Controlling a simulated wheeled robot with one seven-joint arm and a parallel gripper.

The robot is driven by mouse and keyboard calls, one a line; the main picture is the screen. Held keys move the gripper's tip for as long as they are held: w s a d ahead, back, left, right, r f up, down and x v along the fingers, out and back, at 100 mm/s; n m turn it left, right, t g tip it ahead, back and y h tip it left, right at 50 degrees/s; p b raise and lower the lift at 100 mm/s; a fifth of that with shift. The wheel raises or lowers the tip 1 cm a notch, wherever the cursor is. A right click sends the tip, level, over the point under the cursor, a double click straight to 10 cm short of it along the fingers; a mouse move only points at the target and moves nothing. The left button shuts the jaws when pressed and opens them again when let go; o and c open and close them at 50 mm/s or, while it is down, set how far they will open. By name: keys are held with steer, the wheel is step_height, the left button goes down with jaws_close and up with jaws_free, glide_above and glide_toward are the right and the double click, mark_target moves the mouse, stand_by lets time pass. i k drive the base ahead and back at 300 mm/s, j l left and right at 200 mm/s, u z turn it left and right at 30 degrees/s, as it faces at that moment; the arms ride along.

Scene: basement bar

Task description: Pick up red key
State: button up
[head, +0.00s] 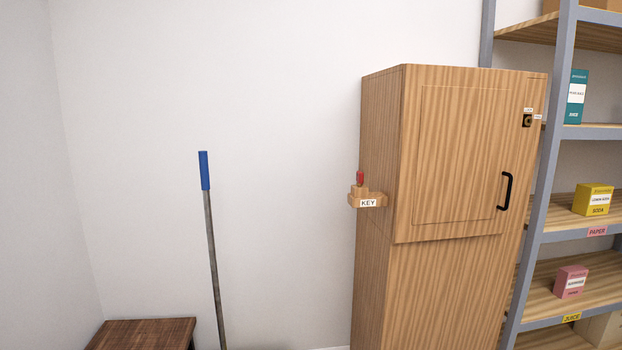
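The red key (360,178) stands upright in a small wooden holder (377,200) labelled KEY. Only its red upper part shows; its lower part is hidden in the holder. The holder is fixed to the left side of a tall wooden cabinet (461,150). The cabinet's door is shut, with a black handle (506,191) and a dark lock (527,120) near its right edge. My gripper is not in the head view, so its state does not show.
A pole with a blue grip (204,171) stands near the wall at left. A dark wooden stool or table (143,334) is at lower left. Grey-framed shelves (553,165) with several boxes stand at right. Space left of the holder looks clear.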

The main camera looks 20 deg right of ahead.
mark_target(360, 175)
steer(key=i+l+u, duration=0.1)
steer(key=l+u, duration=0.15)
steer(key=u, duration=0.15)
steer(key=l+u, duration=0.25)
steer(key=u, duration=0.15)
steer(key=i+l+u, duration=0.1)
steer(key=l+u, duration=0.45)
steer(key=u, duration=0.2)
